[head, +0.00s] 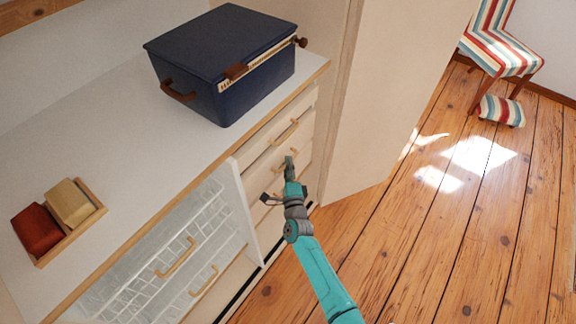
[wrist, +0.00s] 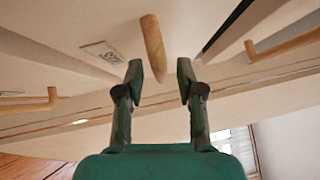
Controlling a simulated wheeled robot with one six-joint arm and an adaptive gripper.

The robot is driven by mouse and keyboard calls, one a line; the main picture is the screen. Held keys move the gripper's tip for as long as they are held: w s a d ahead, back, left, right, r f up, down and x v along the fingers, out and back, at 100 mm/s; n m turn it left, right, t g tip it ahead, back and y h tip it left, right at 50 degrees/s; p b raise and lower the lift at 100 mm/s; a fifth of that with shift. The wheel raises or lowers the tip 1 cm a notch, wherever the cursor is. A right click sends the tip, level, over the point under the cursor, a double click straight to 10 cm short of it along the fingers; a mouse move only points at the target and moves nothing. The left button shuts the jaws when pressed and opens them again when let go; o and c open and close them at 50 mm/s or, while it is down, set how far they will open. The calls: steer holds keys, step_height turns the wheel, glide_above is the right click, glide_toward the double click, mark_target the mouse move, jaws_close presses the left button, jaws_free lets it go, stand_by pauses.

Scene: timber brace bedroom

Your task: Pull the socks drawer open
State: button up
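A pale wooden dresser has a right-hand column of drawer fronts with wooden bar handles. My gripper (head: 289,166) is in front of this column, close to a handle (head: 298,157). In the wrist view my gripper (wrist: 160,73) has its two fingers spread apart. A wooden handle (wrist: 152,42) lies straight ahead, its near end appearing in the gap between the fingertips. I see no finger touching it. A small label (wrist: 103,52) is on the front left of this handle; its writing is too small to read. The drawers in this column look shut.
A dark blue box (head: 225,62) stands on the dresser top (head: 135,135). A small tray with red and tan blocks (head: 71,204) sits at left. Wire-front drawers (head: 170,255) are left of the column. A tall panel (head: 385,90) stands right; wooden floor (head: 440,240) is open.

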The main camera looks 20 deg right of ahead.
steer(key=shift+w, duration=0.1)
jaws_close()
steer(key=shift+d, duration=0.1)
